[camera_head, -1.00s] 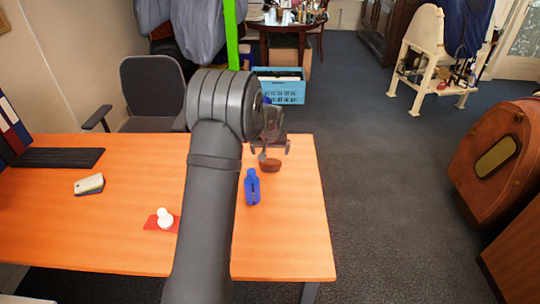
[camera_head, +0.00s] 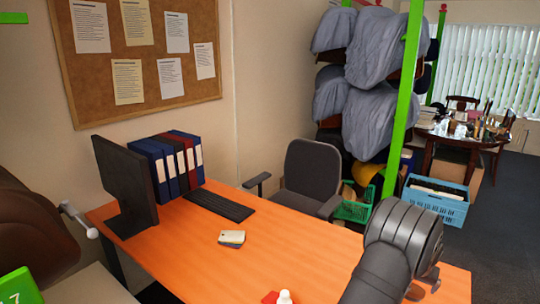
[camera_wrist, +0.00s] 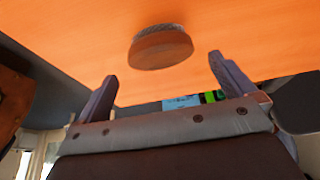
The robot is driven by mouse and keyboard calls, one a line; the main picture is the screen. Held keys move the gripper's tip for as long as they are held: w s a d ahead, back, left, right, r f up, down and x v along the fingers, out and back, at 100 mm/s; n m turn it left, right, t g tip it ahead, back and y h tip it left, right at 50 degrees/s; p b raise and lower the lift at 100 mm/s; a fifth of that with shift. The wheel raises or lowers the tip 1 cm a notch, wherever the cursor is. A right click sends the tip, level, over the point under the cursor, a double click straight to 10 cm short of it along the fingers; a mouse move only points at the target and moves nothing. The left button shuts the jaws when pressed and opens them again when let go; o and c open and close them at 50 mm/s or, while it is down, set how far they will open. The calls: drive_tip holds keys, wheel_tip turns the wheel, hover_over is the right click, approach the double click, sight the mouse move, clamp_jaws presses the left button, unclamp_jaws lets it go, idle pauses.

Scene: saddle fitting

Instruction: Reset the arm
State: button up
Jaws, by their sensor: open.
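My gripper (camera_wrist: 163,85) is open in the wrist view, its two dark fingers apart with nothing between them. A round brown object with a rough grey face (camera_wrist: 162,48) is on the orange table (camera_wrist: 60,30), beyond the fingertips and apart from them. In the head view my arm rises at the lower right, and my gripper (camera_head: 430,281) is partly hidden behind it, over the right end of the table (camera_head: 190,250). A bit of the brown object (camera_head: 415,293) shows beside it.
A white bottle (camera_head: 285,297) stands by a red patch (camera_head: 269,297) at the bottom edge. A small phone-like item (camera_head: 232,238), keyboard (camera_head: 219,205), monitor (camera_head: 125,180) and binders (camera_head: 170,165) are on the table. A chair (camera_head: 311,175) stands behind it. The table's middle is clear.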

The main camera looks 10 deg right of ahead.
drive_tip(key=x, duration=0.6)
drive_tip(key=shift+f, duration=0.3)
drive_tip(key=shift+w+r, duration=0.1)
drive_tip(key=shift+r, duration=1.15)
drive_tip(key=shift+f, duration=0.15)
